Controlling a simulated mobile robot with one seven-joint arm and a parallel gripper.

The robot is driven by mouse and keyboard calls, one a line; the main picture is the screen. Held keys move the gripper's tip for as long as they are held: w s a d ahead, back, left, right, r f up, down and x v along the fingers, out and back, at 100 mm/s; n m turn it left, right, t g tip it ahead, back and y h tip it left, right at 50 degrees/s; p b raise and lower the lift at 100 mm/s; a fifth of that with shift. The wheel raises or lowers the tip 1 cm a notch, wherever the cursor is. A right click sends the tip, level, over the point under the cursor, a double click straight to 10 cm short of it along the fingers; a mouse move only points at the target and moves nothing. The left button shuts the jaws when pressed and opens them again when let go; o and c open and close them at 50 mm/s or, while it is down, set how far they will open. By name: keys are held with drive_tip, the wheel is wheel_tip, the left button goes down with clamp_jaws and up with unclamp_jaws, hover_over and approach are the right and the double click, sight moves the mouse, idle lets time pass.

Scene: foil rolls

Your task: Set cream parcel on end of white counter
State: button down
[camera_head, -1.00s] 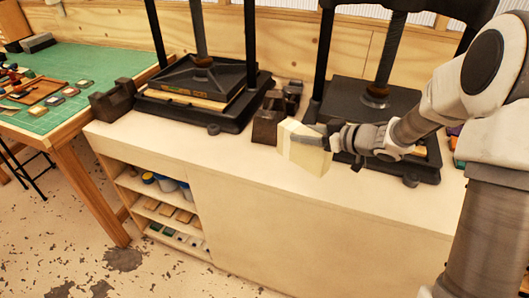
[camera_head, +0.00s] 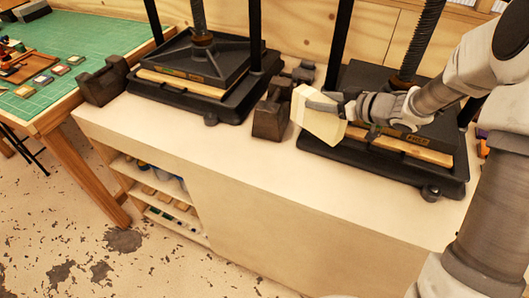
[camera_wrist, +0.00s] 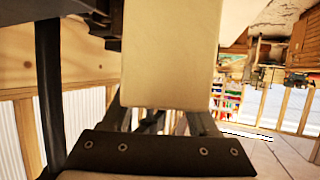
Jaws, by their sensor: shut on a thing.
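The cream parcel (camera_head: 318,118) is a pale block held tilted in the air in front of the right-hand press. My gripper (camera_head: 325,106) is shut on it, coming from the right. In the wrist view the parcel (camera_wrist: 170,55) fills the upper middle, and the fingers are mostly hidden there. The white counter (camera_head: 200,150) runs below, with bare top along its front edge. Whether the parcel's lower end touches anything is hard to tell, but it appears to hang above the counter top.
Two black presses stand on the counter, one at left (camera_head: 205,75) and one at right (camera_head: 385,150). A dark block (camera_head: 270,120) stands between them, close to the parcel. Another dark block (camera_head: 102,82) is at the left end. A green-topped table (camera_head: 70,45) adjoins at left.

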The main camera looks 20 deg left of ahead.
drive_tip(key=shift+w+a, duration=0.1)
drive_tip(key=s+a+f+b, duration=0.2)
drive_tip(key=s+a+f, duration=0.5)
drive_tip(key=f, duration=0.3)
drive_tip(key=shift+s+a+f, duration=0.4)
drive_tip(key=shift+a, duration=0.25)
drive_tip(key=shift+f, duration=0.2)
drive_tip(key=shift+c, duration=0.8)
unclamp_jaws()
